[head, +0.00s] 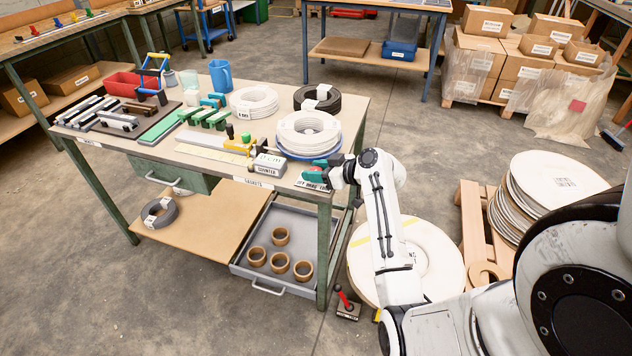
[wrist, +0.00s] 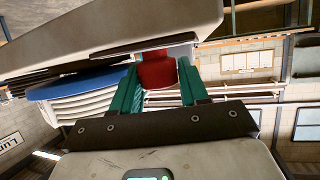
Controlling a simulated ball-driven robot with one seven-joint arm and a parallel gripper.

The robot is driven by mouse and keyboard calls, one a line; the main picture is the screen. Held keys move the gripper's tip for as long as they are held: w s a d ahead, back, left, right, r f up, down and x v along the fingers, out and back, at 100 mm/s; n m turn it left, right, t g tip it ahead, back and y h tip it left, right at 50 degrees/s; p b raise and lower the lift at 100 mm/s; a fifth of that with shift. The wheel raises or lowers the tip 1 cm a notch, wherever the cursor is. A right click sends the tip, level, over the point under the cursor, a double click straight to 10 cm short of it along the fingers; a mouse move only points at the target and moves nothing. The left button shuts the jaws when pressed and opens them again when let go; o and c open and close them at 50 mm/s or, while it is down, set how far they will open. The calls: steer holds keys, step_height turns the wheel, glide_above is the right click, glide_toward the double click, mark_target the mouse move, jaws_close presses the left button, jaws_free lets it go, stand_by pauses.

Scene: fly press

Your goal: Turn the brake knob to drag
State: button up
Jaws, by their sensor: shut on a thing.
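The red brake knob (wrist: 158,70) sits between the teal fingers of my gripper (wrist: 158,76) in the wrist view, and the gripper is shut on it. In the head view my gripper (head: 321,168) is at the right front corner of the workbench (head: 352,128), and a bit of the red knob (head: 312,177) shows beside its teal fingers. A label plate (head: 310,186) lies just below the knob, with its writing partly readable, including what looks like "DRAG". The knob's pointer and exact setting cannot be made out.
A counter box (head: 269,164) stands left of the gripper. A stack of white rings on a blue tray (head: 283,151) is close behind it. A small base with a red lever (head: 345,301) stands on the floor below. White discs (head: 425,248) lie beside the bench.

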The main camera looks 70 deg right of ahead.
steer(key=shift+f+n+y+b, duration=0.1)
steer(key=shift+n+y+b, duration=0.95)
steer(key=shift+y, duration=0.45)
steer(key=o, duration=1)
steer(key=shift+c, duration=0.2)
steer(key=v, duration=1)
steer(key=shift+s, duration=0.35)
steer(key=shift+d, duration=0.15)
